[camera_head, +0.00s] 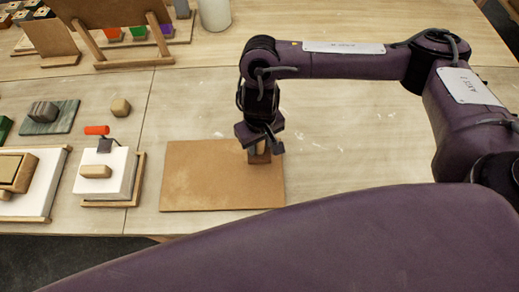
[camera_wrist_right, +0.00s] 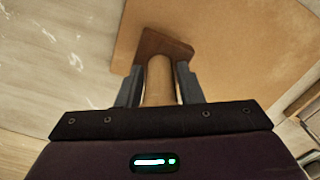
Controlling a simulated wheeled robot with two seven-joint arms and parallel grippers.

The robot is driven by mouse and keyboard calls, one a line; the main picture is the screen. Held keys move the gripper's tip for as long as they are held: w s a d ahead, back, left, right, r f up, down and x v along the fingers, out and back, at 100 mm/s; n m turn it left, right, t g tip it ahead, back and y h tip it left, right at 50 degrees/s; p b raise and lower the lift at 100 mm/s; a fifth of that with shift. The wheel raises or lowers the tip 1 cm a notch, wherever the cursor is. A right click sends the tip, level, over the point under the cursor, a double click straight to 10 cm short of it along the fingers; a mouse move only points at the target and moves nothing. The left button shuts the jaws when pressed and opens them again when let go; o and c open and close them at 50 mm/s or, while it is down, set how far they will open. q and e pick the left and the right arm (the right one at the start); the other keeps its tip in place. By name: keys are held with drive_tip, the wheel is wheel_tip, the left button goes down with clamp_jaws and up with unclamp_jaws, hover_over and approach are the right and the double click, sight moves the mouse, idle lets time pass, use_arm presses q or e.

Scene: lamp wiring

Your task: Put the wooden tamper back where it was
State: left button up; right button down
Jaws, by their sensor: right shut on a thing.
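My right gripper (camera_head: 262,146) is over the right part of a tan board (camera_head: 205,185) on the table. It is shut on the wooden tamper (camera_head: 259,156). In the right wrist view the two fingers of the right gripper (camera_wrist_right: 159,85) sit on either side of the tamper's round, light wooden handle (camera_wrist_right: 160,82). The tamper's darker, wider end (camera_wrist_right: 163,43) points away from the gripper, over or against the board near its edge. I cannot tell whether it touches the board. My left gripper is not in view.
The table right of the board is clear.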

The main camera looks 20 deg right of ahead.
sight(260, 151)
wheel_tip(260, 151, down, 4)
drive_tip(key=shift+f+b, duration=0.15)
drive_tip(key=shift+b, duration=0.45)
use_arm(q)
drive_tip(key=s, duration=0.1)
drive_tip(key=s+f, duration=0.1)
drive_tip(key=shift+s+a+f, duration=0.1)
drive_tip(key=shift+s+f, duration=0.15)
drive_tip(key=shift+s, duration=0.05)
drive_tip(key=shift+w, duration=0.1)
use_arm(e)
drive_tip(key=c, duration=1.4)
unclamp_jaws()
drive_tip(key=shift+c, duration=0.2)
drive_tip(key=o, duration=0.4)
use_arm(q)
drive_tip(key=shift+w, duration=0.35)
use_arm(e)
drive_tip(key=shift+o, duration=0.2)
wheel_tip(260, 151, up, 11)
drive_tip(key=shift+f+p, duration=0.1)
drive_tip(key=shift+p, duration=0.85)
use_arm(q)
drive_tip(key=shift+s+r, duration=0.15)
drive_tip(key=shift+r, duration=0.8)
use_arm(e)
drive_tip(key=shift+r, duration=0.7)
